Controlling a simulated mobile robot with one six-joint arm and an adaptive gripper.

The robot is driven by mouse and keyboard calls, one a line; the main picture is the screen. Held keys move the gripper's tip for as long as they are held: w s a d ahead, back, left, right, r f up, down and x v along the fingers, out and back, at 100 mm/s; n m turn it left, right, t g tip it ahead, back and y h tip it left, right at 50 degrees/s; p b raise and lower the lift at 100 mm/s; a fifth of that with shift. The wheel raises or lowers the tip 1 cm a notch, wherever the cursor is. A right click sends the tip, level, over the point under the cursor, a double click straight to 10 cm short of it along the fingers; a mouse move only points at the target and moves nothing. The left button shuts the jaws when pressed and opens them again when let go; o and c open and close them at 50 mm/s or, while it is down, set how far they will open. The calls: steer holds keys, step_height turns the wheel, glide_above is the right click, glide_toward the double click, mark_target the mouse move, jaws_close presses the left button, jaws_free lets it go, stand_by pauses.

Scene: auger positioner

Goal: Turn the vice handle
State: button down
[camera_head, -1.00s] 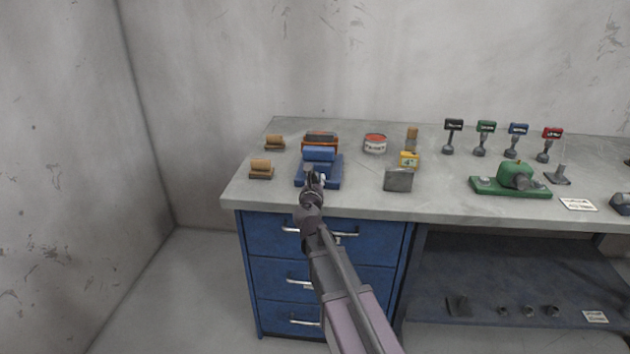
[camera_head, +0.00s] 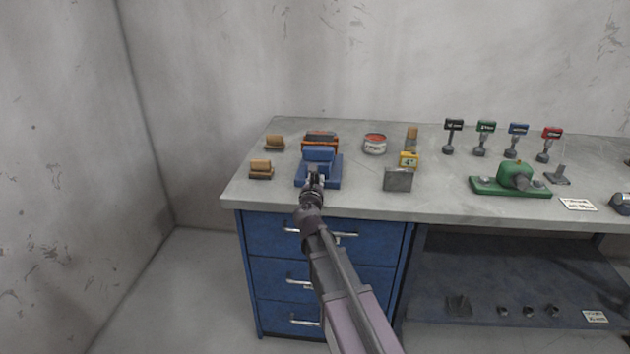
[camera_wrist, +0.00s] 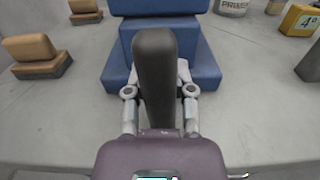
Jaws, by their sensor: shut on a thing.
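The blue vice (camera_head: 330,160) sits near the front left of the workbench, and it fills the upper middle of the wrist view (camera_wrist: 204,70). Its dark grey handle (camera_wrist: 155,65) stands as a thick rounded bar, nearly upright in the wrist view. My gripper (camera_wrist: 160,100) has one finger on each side of the bar and is shut on it. In the head view my gripper (camera_head: 315,178) is at the front of the vice. My wrist hides most of the handle there, and the handle covers part of the vice in the wrist view.
Two wooden-handled brushes or blocks stand left of the vice, the nearer one (camera_head: 261,168) close by. An orange item (camera_head: 320,137) is behind it. A paint can (camera_head: 375,143), a yellow box (camera_head: 409,160) and a grey plate (camera_head: 398,180) stand right. Drawers (camera_head: 325,270) lie below.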

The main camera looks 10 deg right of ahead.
steer(key=m, duration=1.2)
stand_by(0.5)
steer(key=c, duration=0.6)
jaws_free()
steer(key=shift+s, duration=0.1)
steer(key=v, duration=1.1)
steer(key=shift+s+a+r, duration=0.1)
steer(key=shift+s+a, duration=0.1)
steer(key=shift+s, duration=0.15)
